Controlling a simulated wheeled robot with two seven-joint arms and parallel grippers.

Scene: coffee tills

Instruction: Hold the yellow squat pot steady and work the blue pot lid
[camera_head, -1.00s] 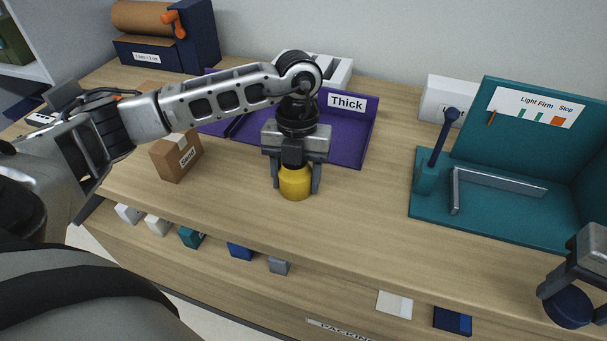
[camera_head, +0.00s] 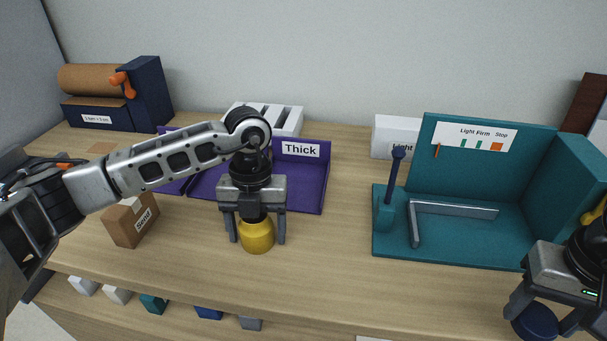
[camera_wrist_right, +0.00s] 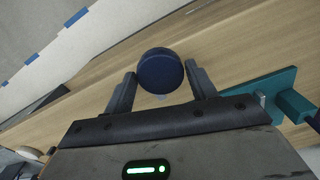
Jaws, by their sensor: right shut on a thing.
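The yellow squat pot (camera_head: 257,236) stands upright on the wooden counter, left of centre in the head view. My left gripper (camera_head: 257,240) points down over it, one finger on each side; the fingers look slightly apart from its sides, so it appears open. The pot's top is hidden under the gripper. My right gripper (camera_head: 541,321) is at the lower right near the counter's front edge, shut on the dark blue pot lid (camera_head: 534,323). The right wrist view shows the round lid (camera_wrist_right: 161,70) between the fingertips, apart from the pot.
A purple tray (camera_head: 305,190) labelled "Thick" lies behind the pot. A brown box (camera_head: 131,222) stands left of it. A teal station (camera_head: 440,247) with a lever and metal bar is on the right. The counter between pot and teal station is clear.

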